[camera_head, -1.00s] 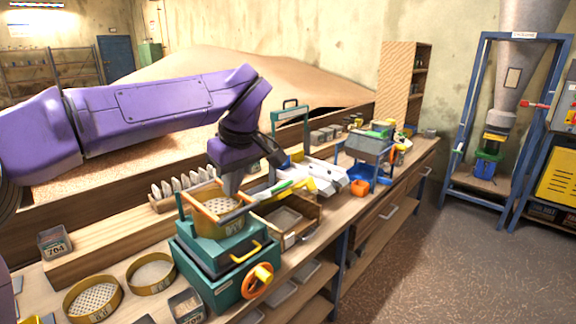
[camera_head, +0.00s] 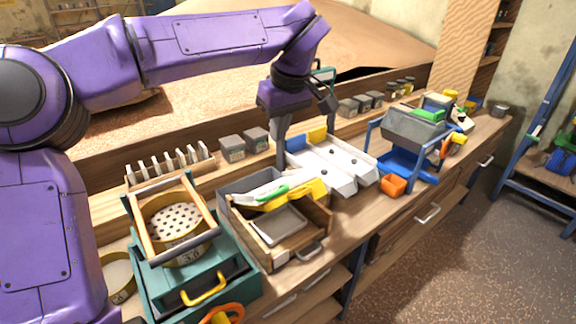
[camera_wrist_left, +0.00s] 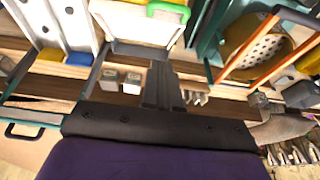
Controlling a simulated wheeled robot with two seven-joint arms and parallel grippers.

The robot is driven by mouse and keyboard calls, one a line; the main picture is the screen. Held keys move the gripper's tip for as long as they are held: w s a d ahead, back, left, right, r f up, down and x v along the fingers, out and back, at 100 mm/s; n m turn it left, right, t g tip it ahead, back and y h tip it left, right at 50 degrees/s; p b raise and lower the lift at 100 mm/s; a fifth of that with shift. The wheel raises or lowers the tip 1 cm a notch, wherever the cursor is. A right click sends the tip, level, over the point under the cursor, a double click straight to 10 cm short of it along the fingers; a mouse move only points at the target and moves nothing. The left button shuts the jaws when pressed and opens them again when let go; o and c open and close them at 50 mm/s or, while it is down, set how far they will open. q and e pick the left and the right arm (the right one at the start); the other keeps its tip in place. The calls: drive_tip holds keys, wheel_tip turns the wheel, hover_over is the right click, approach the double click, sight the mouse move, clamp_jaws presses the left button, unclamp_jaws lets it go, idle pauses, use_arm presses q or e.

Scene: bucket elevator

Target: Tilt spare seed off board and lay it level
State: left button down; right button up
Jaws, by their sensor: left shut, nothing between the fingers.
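A white board (camera_head: 330,162) with two channels and dark spots stands on the bench, with a blue block and a yellow block at its back end. I cannot tell loose seed on it at this size. My left gripper (camera_head: 281,162) is shut and empty, pointing down just left of the board's back left edge. I cannot tell whether it touches the board. In the left wrist view the shut fingers (camera_wrist_left: 161,84) show in the middle, with part of the white board (camera_wrist_left: 62,22) at upper left. My right gripper is not in view.
A wooden box (camera_head: 262,246) with a grey tray, a green-handled tool (camera_head: 264,193) and a yellow scoop lies in front of the gripper. A sieve (camera_head: 176,222) sits on a teal machine at left.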

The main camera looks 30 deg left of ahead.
use_arm(q)
drive_tip(key=x, duration=0.3)
drive_tip(key=s+d+x, duration=0.1)
drive_tip(key=x, duration=0.7)
drive_tip(key=shift+s+d+f, duration=0.3)
drive_tip(key=shift+d+f, duration=0.05)
drive_tip(key=shift+f, duration=0.1)
drive_tip(key=shift+s+d+f, duration=0.15)
drive_tip(key=shift+d+f, duration=0.15)
drive_tip(key=shift+f, duration=0.2)
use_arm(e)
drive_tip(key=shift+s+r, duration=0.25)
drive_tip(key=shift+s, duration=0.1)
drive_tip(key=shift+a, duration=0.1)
